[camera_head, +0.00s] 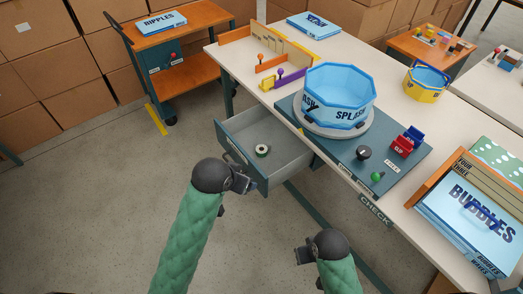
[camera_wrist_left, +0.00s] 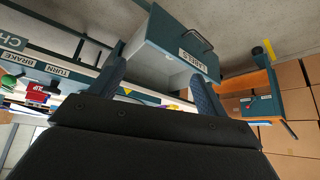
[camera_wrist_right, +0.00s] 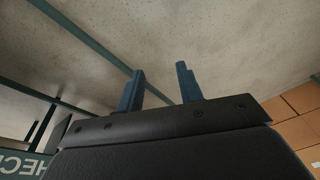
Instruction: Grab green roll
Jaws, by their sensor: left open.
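The green roll (camera_head: 262,150), a small ring of tape, lies inside the open grey drawer (camera_head: 232,139) under the workbench in the head view. In the left wrist view the drawer front (camera_wrist_left: 170,42) with its LABELS tag and handle shows ahead, and the roll cannot be seen there. My left gripper (camera_head: 245,184) is outside the drawer, in front of it and below the roll in the picture; its fingers (camera_wrist_left: 162,78) are apart and empty. My right gripper (camera_head: 304,256) is farther right, away from the drawer; its fingers (camera_wrist_right: 160,72) are apart with only floor between them.
The workbench (camera_head: 401,127) carries a blue SPLASH tub (camera_head: 338,98) on a turntable and a control panel with knobs. A BUBBLES box (camera_head: 470,215) is at the right. An orange cart (camera_head: 190,77) stands at the back left. The floor before the drawer is free.

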